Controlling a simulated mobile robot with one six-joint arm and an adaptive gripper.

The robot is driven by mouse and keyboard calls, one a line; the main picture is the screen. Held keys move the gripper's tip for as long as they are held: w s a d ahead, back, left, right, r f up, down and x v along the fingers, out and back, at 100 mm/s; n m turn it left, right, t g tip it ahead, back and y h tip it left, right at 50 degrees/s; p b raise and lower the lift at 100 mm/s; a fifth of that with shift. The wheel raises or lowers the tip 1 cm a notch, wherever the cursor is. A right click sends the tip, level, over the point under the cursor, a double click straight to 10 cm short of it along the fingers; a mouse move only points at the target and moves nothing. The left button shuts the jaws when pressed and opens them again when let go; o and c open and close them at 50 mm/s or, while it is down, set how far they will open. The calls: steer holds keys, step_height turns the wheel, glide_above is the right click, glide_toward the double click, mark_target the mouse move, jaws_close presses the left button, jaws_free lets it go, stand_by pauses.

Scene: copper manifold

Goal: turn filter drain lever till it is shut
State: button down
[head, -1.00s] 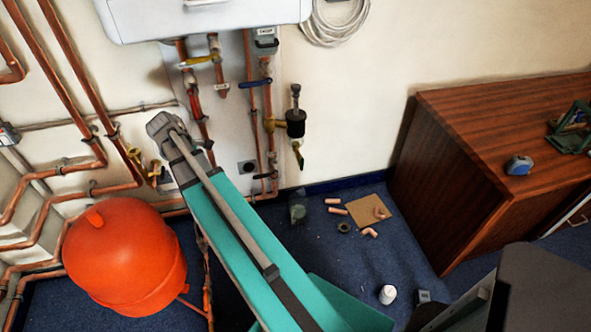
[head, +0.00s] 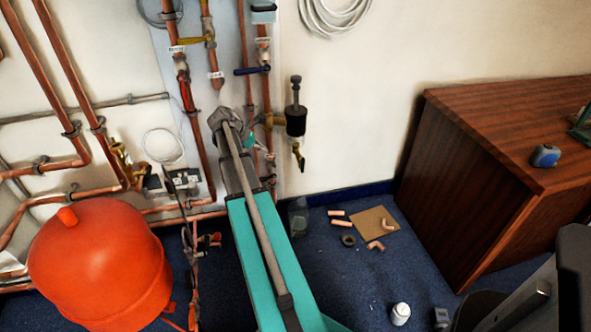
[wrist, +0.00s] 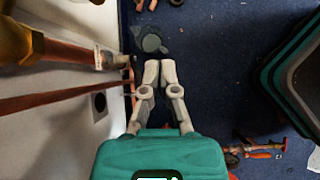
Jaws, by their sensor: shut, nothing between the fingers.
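The filter (head: 295,120) is a dark cylinder on the wall pipework, right of the copper pipes in the head view. Its small yellow drain lever (head: 299,157) hangs at the bottom, angled downward; its exact setting is too small to tell. My gripper shows in the wrist view (wrist: 160,72) with its two grey fingers together and nothing between them. In the head view my arm hides most of it; a teal part shows left of the filter, apart from the lever. I cannot make out the lever in the wrist view.
Copper pipes (head: 202,140) and a blue-handled valve (head: 250,70) lie left of the filter. A red vessel (head: 100,262) stands at lower left. A wooden cabinet (head: 490,190) is at right. Pipe fittings and cardboard (head: 370,222) lie on the blue floor.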

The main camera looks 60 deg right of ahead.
mark_target(301, 163)
steer(key=shift+s+d+f, duration=0.3)
steer(key=shift+d, duration=0.35)
steer(key=shift+f, duration=0.1)
steer(key=shift+s+d+f+b, duration=1.85)
steer(key=shift+d+b, duration=0.1)
steer(key=shift+d, duration=0.05)
steer(key=shift+s+d+f+b, duration=1.8)
steer(key=shift+d+b, duration=0.15)
steer(key=shift+s+d+r+p, duration=0.1)
steer(key=shift+s+d+p, duration=0.1)
steer(key=shift+s+p, duration=0.1)
